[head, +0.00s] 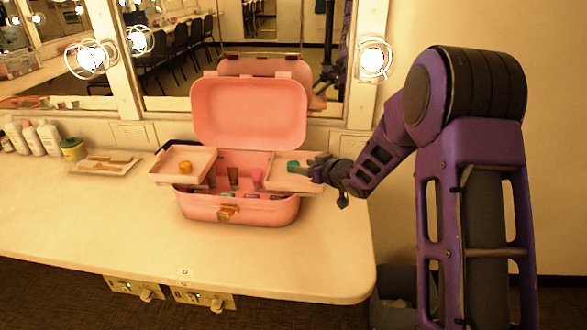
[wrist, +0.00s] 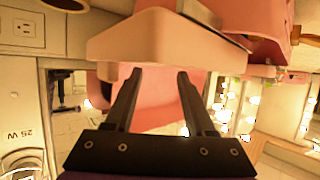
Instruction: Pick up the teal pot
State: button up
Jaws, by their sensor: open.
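The teal pot (head: 293,165) is a small round jar in the right raised tray (head: 285,184) of an open pink case (head: 230,211). My gripper (head: 308,164) reaches in from the right, with its fingertips over that tray and close to the pot's right side. In the wrist view the two dark fingers of my gripper (wrist: 159,76) are apart with nothing held between them. A pink tray wall shows beyond the fingertips there, and I cannot make out the pot in that view.
The left raised tray (head: 160,176) holds an orange pot (head: 185,167). Several small items lie in the case's middle. The open lid (head: 249,113) stands behind, before the mirror. A white tray (head: 83,169) and bottles (head: 48,137) stand at left. The front counter is clear.

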jog(key=x, duration=0.4)
jog(key=shift+s+f, duration=0.1)
jog(key=shift+f, duration=0.1)
jog(key=shift+w+a+f, duration=0.15)
jog(key=shift+w+a, duration=0.15)
jog(key=shift+w, duration=0.15)
grip_shut()
